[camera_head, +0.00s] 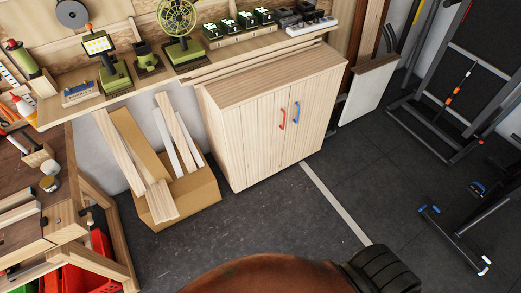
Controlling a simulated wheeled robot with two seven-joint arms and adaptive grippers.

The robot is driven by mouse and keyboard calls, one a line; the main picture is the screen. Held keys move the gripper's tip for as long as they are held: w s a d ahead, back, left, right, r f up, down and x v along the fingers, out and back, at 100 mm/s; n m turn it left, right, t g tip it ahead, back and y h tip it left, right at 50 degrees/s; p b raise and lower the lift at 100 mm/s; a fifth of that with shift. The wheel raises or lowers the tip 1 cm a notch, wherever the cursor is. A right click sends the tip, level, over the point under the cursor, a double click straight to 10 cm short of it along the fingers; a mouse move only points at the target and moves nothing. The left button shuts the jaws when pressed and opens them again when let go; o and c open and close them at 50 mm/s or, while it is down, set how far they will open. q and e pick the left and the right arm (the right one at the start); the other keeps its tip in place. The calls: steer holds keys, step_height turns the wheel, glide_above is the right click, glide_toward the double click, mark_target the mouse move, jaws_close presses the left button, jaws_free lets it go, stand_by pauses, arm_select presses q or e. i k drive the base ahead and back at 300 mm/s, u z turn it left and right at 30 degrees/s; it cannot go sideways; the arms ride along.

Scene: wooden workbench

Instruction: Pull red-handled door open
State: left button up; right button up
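A light wooden cabinet (240,125) stands on the dark floor below the wall shelf. Its front has two doors side by side, and both look shut. The left door (255,143) carries a red handle (283,118) near the middle seam. The right door (317,107) carries a blue handle (296,113) just beside that seam. Nothing touches either handle. Neither of my grippers shows in the head view, so their state is hidden.
A cardboard box (190,203) with wooden planks stands left of the cabinet. A brown rounded object (265,275) and a black ribbed object (384,272) lie at the bottom edge. A metal rack (425,118) stands right. Floor before the doors is clear.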

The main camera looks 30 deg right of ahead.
mark_target(254, 131)
steer(key=k, duration=0.6)
steer(key=z, duration=0.85)
steer(key=i, duration=1)
steer(key=u, duration=0.05)
